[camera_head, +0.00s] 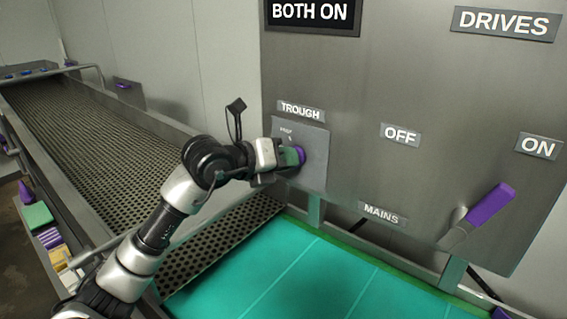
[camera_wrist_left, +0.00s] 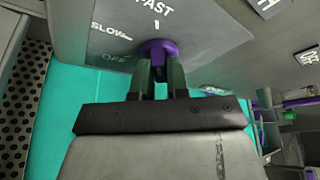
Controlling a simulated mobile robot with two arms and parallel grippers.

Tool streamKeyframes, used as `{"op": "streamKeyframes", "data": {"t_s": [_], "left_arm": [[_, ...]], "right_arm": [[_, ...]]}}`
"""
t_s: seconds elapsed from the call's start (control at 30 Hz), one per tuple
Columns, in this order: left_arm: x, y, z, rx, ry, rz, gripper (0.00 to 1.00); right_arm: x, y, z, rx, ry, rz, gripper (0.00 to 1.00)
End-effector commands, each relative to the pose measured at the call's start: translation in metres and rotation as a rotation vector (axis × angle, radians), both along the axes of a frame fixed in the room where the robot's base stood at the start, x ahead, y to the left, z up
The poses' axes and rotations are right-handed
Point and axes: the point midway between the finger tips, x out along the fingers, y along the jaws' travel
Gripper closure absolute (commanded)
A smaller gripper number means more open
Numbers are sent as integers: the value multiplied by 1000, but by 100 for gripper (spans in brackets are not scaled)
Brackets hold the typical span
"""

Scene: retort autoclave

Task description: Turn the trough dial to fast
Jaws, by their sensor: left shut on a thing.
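The trough dial is a purple knob (camera_head: 300,155) on a grey plate (camera_head: 314,170) under the TROUGH label (camera_head: 301,112). My left gripper (camera_head: 290,157) reaches it from the left and is shut on it. In the left wrist view the knob (camera_wrist_left: 158,47) sits between the two dark green fingers (camera_wrist_left: 160,75). The plate there reads FAST at the top, SLOW at upper left and OFF lower left, with a white tick (camera_wrist_left: 157,24) below FAST. The fingers hide part of the knob, so I cannot tell its exact setting. My right gripper is out of view.
A purple mains lever (camera_head: 490,206) sits at the right of the panel (camera_head: 350,100), between OFF and ON labels. A perforated trough (camera_head: 110,150) runs along the left. A teal belt (camera_head: 300,275) lies below the panel.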

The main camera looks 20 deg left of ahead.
Motion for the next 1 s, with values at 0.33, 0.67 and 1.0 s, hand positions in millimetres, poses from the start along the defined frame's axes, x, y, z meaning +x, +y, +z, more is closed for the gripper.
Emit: {"op": "streamKeyframes", "data": {"t_s": [0.33, 0.67, 1.0], "left_arm": [[0, -1, -1, 60, -19, -2, 100], [0, -1, -2, 63, -17, -3, 100], [0, -1, -1, 60, -17, 0, 60]], "right_arm": [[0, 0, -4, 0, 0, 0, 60], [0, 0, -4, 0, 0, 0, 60], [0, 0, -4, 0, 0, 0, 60]]}}
